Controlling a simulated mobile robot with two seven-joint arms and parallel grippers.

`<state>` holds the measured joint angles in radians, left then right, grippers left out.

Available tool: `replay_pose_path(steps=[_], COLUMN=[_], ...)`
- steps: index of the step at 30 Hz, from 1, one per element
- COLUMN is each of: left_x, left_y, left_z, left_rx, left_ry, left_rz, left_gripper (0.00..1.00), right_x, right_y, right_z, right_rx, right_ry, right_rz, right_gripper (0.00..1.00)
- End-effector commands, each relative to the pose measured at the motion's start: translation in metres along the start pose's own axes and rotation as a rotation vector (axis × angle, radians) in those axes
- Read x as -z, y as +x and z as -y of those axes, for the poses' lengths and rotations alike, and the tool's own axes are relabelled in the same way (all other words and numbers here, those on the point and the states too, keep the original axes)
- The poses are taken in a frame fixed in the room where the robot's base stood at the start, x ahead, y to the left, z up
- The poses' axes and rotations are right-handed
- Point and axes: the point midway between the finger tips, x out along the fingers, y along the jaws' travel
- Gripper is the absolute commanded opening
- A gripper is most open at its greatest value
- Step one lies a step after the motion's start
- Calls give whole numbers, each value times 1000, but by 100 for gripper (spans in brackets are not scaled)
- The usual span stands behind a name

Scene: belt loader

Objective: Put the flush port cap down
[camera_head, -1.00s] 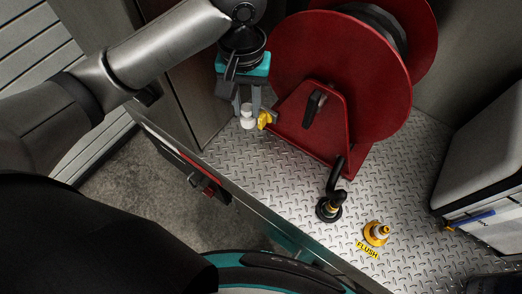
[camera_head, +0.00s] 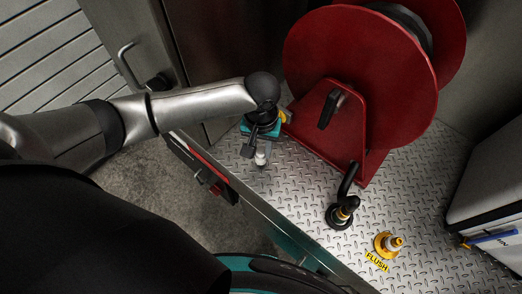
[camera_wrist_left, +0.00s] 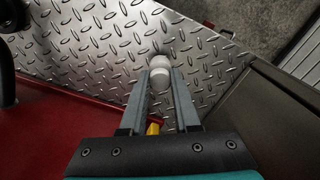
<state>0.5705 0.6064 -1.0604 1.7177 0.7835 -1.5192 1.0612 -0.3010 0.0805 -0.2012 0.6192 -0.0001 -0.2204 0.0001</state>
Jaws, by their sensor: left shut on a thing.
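The flush port cap, a small white piece (camera_head: 260,159), is between the fingertips of my left gripper (camera_head: 261,152), over the diamond-plate deck near its front edge. In the left wrist view the cap (camera_wrist_left: 160,62) shows between the two grey fingers (camera_wrist_left: 160,78), which are shut on it. I cannot tell whether it touches the deck. The yellow flush port (camera_head: 387,244) with its pale nozzle stands uncovered at the right of the deck, beside the yellow FLUSH label (camera_head: 377,262). My right gripper is not in view.
A red hose reel (camera_head: 355,75) stands behind the gripper, with a yellow part (camera_head: 287,115) at its left. A black elbow fitting (camera_head: 343,205) rises from the deck (camera_head: 300,185). A white case (camera_head: 490,180) stands at right. Bare deck lies around the cap.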

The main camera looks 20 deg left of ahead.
Motion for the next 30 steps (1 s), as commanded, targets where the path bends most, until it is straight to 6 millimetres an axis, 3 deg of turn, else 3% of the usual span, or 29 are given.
replay_pose_path(steps=[3,14,15,23,30], left_x=[0,0,0,0,0], left_y=[13,15,16,15,15], left_z=[0,0,0,0,0], left_rx=[0,0,0,0,0], left_ry=[-1,-1,-1,-1,-1], left_rz=[0,1,0,0,-1], left_gripper=[0,0,32,60,60], right_x=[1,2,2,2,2], right_y=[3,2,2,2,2], right_z=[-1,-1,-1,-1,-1], right_rx=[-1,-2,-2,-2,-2], right_ry=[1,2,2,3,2], right_rz=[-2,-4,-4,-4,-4], right_gripper=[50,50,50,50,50])
